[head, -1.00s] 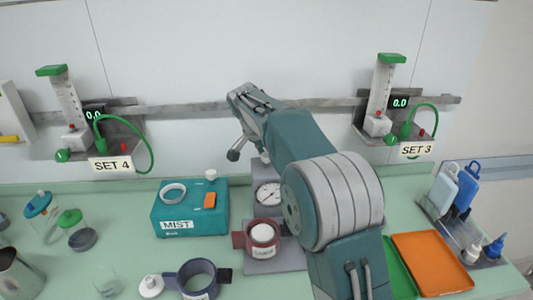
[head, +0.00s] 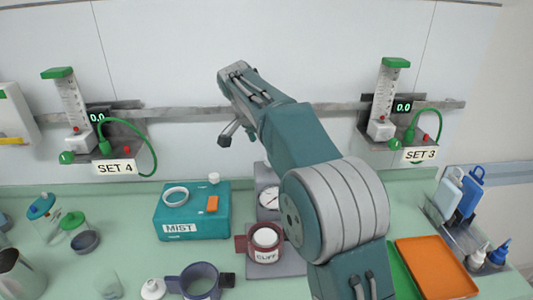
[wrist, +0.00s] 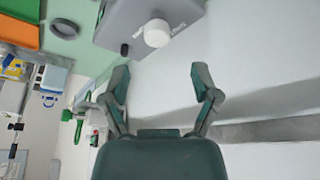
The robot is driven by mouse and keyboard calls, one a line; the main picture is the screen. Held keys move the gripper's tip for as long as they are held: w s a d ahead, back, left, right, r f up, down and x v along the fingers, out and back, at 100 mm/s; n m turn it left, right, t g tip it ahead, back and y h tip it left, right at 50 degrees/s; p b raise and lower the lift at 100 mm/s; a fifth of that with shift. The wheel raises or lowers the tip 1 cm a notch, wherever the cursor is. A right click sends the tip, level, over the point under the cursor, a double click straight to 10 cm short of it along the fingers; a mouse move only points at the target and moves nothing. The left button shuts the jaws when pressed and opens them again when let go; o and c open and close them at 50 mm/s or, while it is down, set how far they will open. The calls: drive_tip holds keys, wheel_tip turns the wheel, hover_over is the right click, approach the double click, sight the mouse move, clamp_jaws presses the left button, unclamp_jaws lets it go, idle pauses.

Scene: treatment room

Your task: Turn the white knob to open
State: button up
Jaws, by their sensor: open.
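A round white knob (wrist: 157,33) sticks out of a grey box (wrist: 125,18) at the top of the wrist view. A small dark peg shows left of it, and a white marking lies to its right. My gripper (wrist: 160,75) is open and empty, its two fingers spread wide below the knob. The knob lies beyond the fingertips, between their directions, with a gap in the picture. In the head view my arm (head: 300,140) reaches up toward the wall. I cannot make out the fingers there, or match the knob to a device with certainty.
Flow meters SET 4 (head: 72,105) and SET 3 (head: 384,95) hang on a wall rail (head: 190,112).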

drive_tip(key=v, duration=0.5)
drive_tip(key=s+d+r+n+t+y, duration=0.1)
drive_tip(key=s+d+n, duration=0.3)
drive_tip(key=s, duration=0.5)
drive_tip(key=s+d+r+n+y, duration=0.1)
drive_tip(key=s+d, duration=0.4)
drive_tip(key=s, duration=0.3)
drive_tip(key=s+d+f+n, duration=0.2)
drive_tip(key=s+f, duration=0.4)
drive_tip(key=s, duration=0.3)
drive_tip(key=s+d+f+n+t+y, duration=0.1)
drive_tip(key=s+f+n, duration=0.1)
drive_tip(key=s+f, duration=0.4)
drive_tip(key=s, duration=0.4)
drive_tip(key=shift+d+t, duration=0.3)
drive_tip(key=shift+d, duration=0.1)
